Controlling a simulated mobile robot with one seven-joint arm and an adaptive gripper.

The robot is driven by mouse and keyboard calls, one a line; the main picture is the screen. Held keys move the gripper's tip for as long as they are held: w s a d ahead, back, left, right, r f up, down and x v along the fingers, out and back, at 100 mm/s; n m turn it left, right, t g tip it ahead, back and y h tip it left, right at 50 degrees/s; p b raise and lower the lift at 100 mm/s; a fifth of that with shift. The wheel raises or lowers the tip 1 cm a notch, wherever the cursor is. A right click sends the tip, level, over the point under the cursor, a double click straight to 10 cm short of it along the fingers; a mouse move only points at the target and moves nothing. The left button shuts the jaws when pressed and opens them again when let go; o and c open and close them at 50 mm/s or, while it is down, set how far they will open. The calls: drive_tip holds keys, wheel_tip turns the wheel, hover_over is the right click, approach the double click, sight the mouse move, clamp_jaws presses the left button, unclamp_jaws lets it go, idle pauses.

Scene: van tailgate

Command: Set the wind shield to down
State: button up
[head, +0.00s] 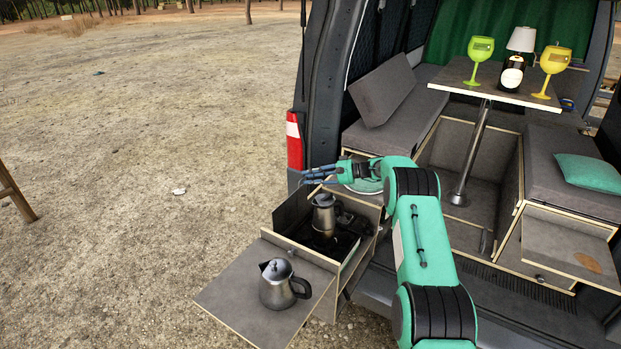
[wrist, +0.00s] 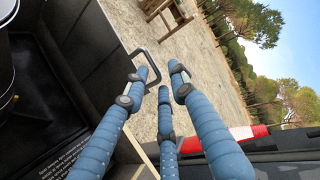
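The wind shield appears to be the dark upright panel (head: 293,212) at the left of the stove drawer; it also seems to be the dark wall in the wrist view (wrist: 88,45). It stands up beside the stove (head: 322,238). My gripper (head: 318,173) is above the drawer's back edge, near the van's rear corner. In the wrist view my gripper (wrist: 162,82) has three blue fingers with gaps between their tips, and nothing is clearly held. A thin metal bracket (wrist: 145,54) shows at the left fingertip; I cannot tell whether they touch.
A steel kettle (head: 280,285) stands on the fold-out board (head: 225,300) in front. A table (head: 455,83) inside the van holds two goblets, a bottle and a lamp.

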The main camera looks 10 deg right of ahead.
sight(306, 200)
clamp_jaws()
drive_tip(key=shift+f, duration=0.15)
wheel_tip(306, 200, down, 13)
drive_tip(key=b, duration=0.7)
drive_tip(key=shift+s+r+b, duration=0.1)
drive_tip(key=shift+r+b, duration=0.1)
drive_tip(key=shift+b, duration=0.15)
unclamp_jaws()
drive_tip(key=shift+s, duration=0.1)
drive_tip(key=shift+r, duration=0.25)
